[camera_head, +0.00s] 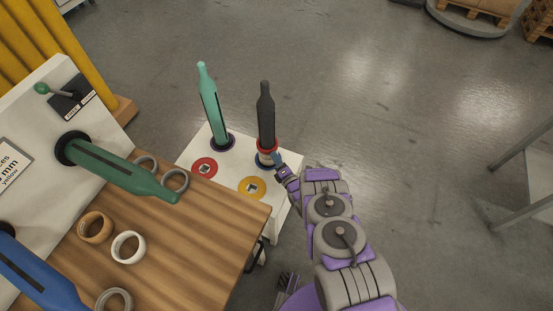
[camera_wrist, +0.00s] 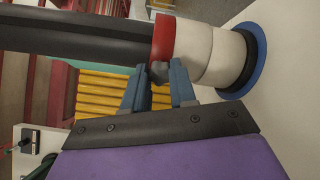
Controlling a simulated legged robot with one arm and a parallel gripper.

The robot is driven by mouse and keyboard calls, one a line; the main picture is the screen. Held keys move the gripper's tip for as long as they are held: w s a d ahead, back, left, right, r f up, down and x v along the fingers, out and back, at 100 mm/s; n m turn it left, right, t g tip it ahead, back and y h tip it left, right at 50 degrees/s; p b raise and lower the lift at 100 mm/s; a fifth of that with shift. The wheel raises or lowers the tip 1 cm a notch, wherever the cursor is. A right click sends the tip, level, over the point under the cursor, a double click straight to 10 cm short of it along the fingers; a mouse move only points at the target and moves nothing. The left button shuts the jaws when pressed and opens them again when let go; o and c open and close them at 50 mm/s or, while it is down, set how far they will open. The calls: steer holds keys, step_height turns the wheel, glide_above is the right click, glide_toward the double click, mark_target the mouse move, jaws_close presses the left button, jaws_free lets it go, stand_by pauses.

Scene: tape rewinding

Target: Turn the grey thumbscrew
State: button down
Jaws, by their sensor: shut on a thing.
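The grey thumbscrew (camera_wrist: 158,72) is a small dark knob on the side of the red collar (camera_wrist: 164,38) in the wrist view. The collar sits around the base of the black spindle (camera_wrist: 80,38), against cream-white rings (camera_wrist: 205,52). My gripper (camera_wrist: 161,78) has its two blue fingers on either side of the thumbscrew, shut on it. In the head view, the black spindle (camera_head: 266,112) stands upright on the white stand (camera_head: 228,167), with the red collar (camera_head: 267,146) low on it. My gripper (camera_head: 281,167) reaches it from the lower right; the thumbscrew is hidden there.
A green spindle (camera_head: 211,105) stands left of the black one. Red (camera_head: 204,168) and yellow (camera_head: 251,187) discs lie on the stand. A wooden table (camera_head: 190,240) with several tape rolls is at the lower left. Open floor (camera_head: 400,110) lies right.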

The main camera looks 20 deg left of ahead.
steer(key=m+b, duration=0.1)
steer(key=m, duration=2.7)
steer(key=shift+s+f+b, duration=0.1)
steer(key=shift+f+b, duration=0.1)
steer(key=shift+b, duration=0.2)
steer(key=shift+m, duration=0.3)
steer(key=c, duration=0.9)
jaws_free()
